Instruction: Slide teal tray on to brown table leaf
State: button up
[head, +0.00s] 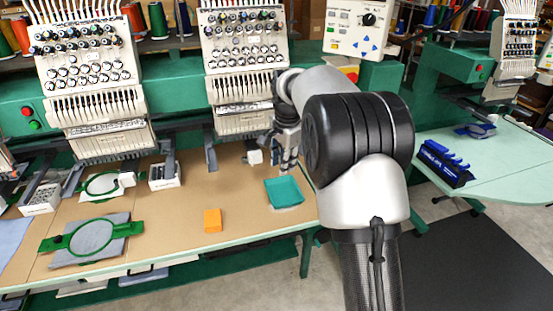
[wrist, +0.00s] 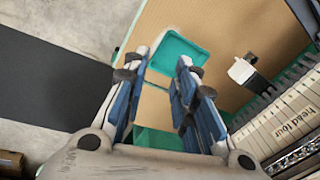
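The teal tray (head: 284,191) is a shallow, rounded square lying near the right end of the brown table top (head: 250,217). My gripper (head: 288,168) points down just behind the tray in the head view; contact cannot be told there. In the wrist view the tray (wrist: 182,51) lies beyond the fingertips, close to the table's edge, with brown surface (wrist: 235,28) to its right. My gripper (wrist: 164,62) is open there, its two blue-padded fingers apart with nothing between them. I cannot tell a separate leaf from the rest of the brown top.
An orange block (head: 212,220) lies left of the tray. Green embroidery hoops (head: 92,238) lie further left. A small white box (head: 255,157) stands behind the tray, under the embroidery machine (head: 245,60). A pale green table (head: 490,160) stands at right across a floor gap.

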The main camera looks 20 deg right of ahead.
jog(key=w+d+f+m+p, duration=0.1)
jog(key=w+d+f+m, duration=0.1)
jog(key=w+f, duration=0.3)
notch_tip(320, 180, down, 4)
jog(key=shift+w+d+r+m+g, duration=0.15)
jog(key=shift+w+d+m+g, duration=0.15)
jog(key=shift+m, duration=0.4)
jog(key=b, duration=0.5)
send_near(282, 202)
jog(key=f, duration=0.2)
jog(key=s+f, duration=0.1)
jog(key=f, duration=0.1)
jog(key=s+a+f, duration=0.1)
jog(key=f, duration=0.1)
jog(key=shift+s, duration=0.1)
jog(key=shift+p, duration=0.3)
grip_shut()
